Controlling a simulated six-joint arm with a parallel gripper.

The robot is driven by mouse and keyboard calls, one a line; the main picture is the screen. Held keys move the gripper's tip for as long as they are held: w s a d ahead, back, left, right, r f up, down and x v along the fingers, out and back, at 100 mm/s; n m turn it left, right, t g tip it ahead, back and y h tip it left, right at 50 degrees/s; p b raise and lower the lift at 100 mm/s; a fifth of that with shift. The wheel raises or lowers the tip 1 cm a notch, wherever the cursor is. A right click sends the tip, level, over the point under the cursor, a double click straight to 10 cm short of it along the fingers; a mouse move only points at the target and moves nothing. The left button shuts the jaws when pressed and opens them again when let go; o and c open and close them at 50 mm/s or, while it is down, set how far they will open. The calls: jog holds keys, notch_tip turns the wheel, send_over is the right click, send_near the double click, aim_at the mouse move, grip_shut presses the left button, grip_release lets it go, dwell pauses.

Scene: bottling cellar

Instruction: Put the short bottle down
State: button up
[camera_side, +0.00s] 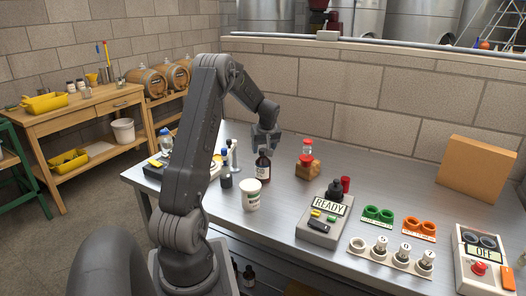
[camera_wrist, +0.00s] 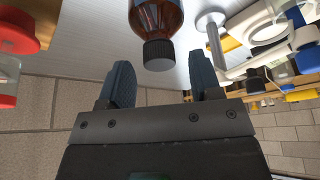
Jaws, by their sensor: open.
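The short bottle (camera_side: 263,171) is brown glass with a dark cap and a pale label. It stands upright on the metal table in the side view. In the wrist view the bottle (camera_wrist: 158,17) shows at the top, cap toward me, beyond the fingertips. My gripper (camera_side: 265,150) is just above the bottle, pointing down. In the wrist view my gripper (camera_wrist: 160,74) has its two fingers wide apart with nothing between them. The bottle's base is out of the wrist view.
A red-capped jar (camera_side: 308,148) on a wooden block stands right of the bottle. A white tub (camera_side: 252,201) stands in front. A READY box (camera_side: 320,229), green and orange holders and an OFF box (camera_side: 482,258) stand to the right.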

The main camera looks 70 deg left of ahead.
jog(key=v, duration=1)
jog(key=w+d+r+m+t, duration=0.2)
jog(key=d+r+m, duration=0.2)
jog(key=d, duration=0.8)
jog(key=w+d+r+m+t, duration=0.1)
jog(key=d+r+m, duration=0.25)
jog(key=d, duration=0.75)
jog(key=s+d+f+m+t+h, duration=0.1)
jog(key=s+d+m, duration=0.4)
jog(key=d, duration=0.5)
jog(key=s+d+f+m+t+h, duration=0.1)
jog(key=s+d+m+h, duration=0.2)
jog(key=d, duration=0.8)
jog(key=shift+s+m+t, duration=0.3)
jog(key=shift+s+m, duration=0.95)
jog(key=shift+s, duration=0.95)
jog(key=shift+d, duration=0.15)
